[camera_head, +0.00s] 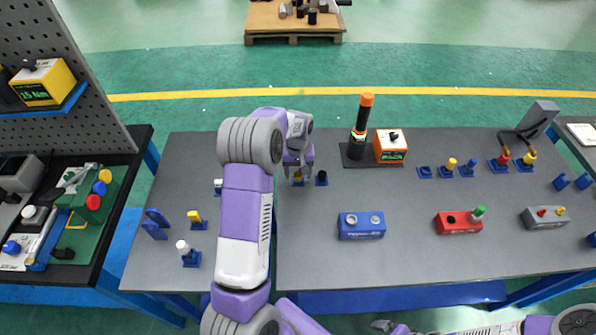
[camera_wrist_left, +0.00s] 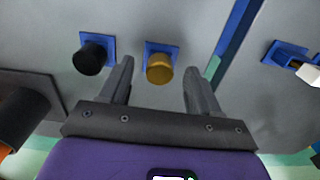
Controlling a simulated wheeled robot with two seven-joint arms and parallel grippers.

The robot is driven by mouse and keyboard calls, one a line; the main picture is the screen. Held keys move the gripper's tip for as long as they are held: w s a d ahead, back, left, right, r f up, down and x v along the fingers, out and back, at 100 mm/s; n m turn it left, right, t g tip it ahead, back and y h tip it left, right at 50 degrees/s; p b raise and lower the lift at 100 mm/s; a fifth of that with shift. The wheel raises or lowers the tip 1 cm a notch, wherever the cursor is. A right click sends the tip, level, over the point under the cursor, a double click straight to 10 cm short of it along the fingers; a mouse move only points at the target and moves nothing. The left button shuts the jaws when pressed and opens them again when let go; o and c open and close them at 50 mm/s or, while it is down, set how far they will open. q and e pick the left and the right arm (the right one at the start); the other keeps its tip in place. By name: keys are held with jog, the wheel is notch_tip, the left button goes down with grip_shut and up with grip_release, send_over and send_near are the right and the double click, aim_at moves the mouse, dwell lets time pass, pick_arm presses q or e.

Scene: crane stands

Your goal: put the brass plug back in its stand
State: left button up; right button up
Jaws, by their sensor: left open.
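The brass plug (camera_wrist_left: 160,68) shows its round end in the left wrist view, over a square blue stand (camera_wrist_left: 160,47). It seems to stand in or on that stand; how deep it sits is hidden. My left gripper (camera_wrist_left: 160,76) is open, with one finger on each side of the plug and gaps on both sides. In the head view my left gripper (camera_head: 299,173) points down at the plug (camera_head: 298,177), mostly covering it. My right arm lies along the bottom edge at right; its gripper is too cut off to judge.
A black plug in a blue stand (camera_wrist_left: 90,55) is close beside the left finger. A black and orange cylinder (camera_head: 361,125) stands to the right, beside an orange box (camera_head: 390,146). A blue block (camera_head: 361,225) lies nearer. The grey table between them is clear.

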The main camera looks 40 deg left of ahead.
aim_at(298, 175)
pick_arm(q)
jog(key=shift+r+p, duration=1.85)
jog(key=shift+r, duration=0.7)
notch_tip(298, 175, up, 8)
jog(key=p, duration=0.1)
jog(key=shift+f, duration=0.25)
jog(key=shift+r, duration=0.1)
